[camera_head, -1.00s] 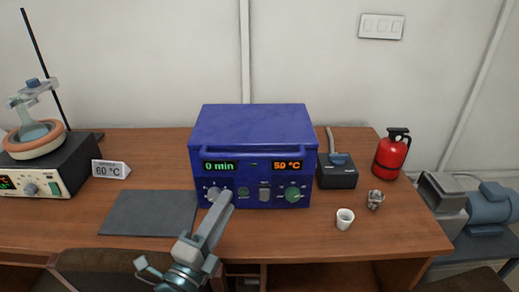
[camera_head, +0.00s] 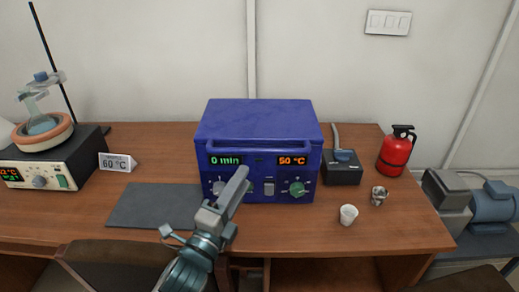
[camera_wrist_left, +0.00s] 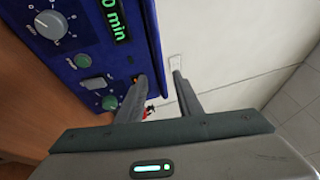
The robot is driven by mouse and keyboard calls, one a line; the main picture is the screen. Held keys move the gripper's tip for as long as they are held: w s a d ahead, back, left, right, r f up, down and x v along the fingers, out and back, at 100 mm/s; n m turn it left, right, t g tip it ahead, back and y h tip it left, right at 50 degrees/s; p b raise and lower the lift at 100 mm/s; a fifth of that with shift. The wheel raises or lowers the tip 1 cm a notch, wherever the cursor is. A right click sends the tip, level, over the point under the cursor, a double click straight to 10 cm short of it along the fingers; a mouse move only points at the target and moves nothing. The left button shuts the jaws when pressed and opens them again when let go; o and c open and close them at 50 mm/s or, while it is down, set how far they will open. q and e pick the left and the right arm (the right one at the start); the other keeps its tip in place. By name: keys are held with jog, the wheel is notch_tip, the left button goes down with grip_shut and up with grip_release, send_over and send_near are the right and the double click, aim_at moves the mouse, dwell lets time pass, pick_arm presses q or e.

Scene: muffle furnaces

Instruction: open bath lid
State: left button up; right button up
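The blue bath (camera_head: 258,125) stands on the wooden table with its lid closed. A blue handle bar (camera_head: 258,146) runs along its upper front edge. Below it are lit displays reading 0 min and 50 °C, and several knobs. My left gripper (camera_head: 241,174) is in front of the bath's front panel, below the handle, and hides part of the controls. In the left wrist view its two fingers (camera_wrist_left: 158,77) are apart with nothing between them, beside the bath's front face (camera_wrist_left: 80,45). My right gripper is not in view.
A grey mat (camera_head: 153,206) lies left of the bath, by a 60 °C sign (camera_head: 117,163) and a heating device (camera_head: 52,163). At right are a black box (camera_head: 342,170), a white cup (camera_head: 348,215), a small metal item (camera_head: 379,196) and a red extinguisher (camera_head: 396,151).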

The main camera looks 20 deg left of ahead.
aim_at(260, 151)
pick_arm(q)
jog(key=p+x, duration=0.1)
jog(key=x, duration=1)
jog(key=shift+w+r+p, duration=0.1)
jog(key=shift+w+p, duration=0.1)
jog(key=shift+p, duration=0.1)
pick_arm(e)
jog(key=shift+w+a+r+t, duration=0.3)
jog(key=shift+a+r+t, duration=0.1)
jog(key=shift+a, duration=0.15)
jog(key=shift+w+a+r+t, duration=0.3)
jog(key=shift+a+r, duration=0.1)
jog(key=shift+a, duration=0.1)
pick_arm(q)
grip_shut()
